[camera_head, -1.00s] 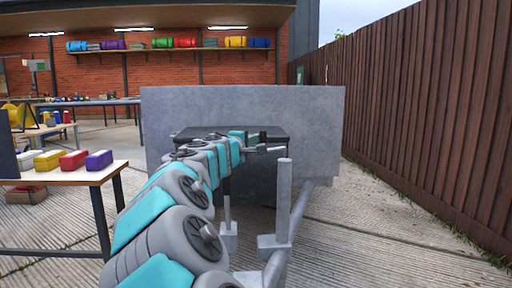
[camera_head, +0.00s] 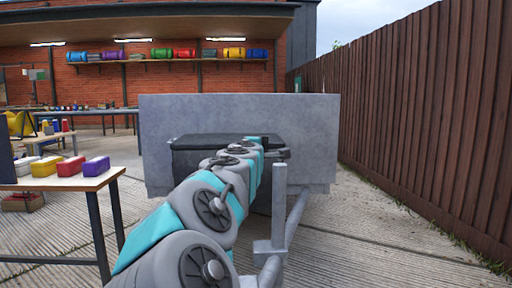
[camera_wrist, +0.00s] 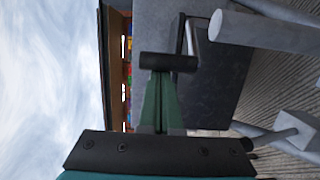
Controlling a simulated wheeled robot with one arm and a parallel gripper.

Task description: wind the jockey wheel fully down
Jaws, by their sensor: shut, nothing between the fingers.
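The jockey wheel's grey upright tube (camera_head: 279,200) stands at the front of the trailer, right of my arm in the head view; it also shows at upper right in the wrist view (camera_wrist: 265,33). A black cylindrical grip (camera_wrist: 168,62), apparently the crank handle's, lies across the tips of my gripper (camera_wrist: 160,85) in the wrist view. A thin dark bar (camera_wrist: 179,32) runs near it. My gripper's green fingers are shut with nothing between them. Whether they touch the grip is unclear. The wheel itself is not visible, and my arm hides much of the crank area in the head view.
The trailer's grey panel (camera_head: 315,130) and a dark box (camera_head: 190,158) stand behind my arm. A table (camera_head: 65,184) with coloured blocks is on the left. A wooden fence (camera_head: 430,130) lines the right. Concrete between the tube and fence is clear.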

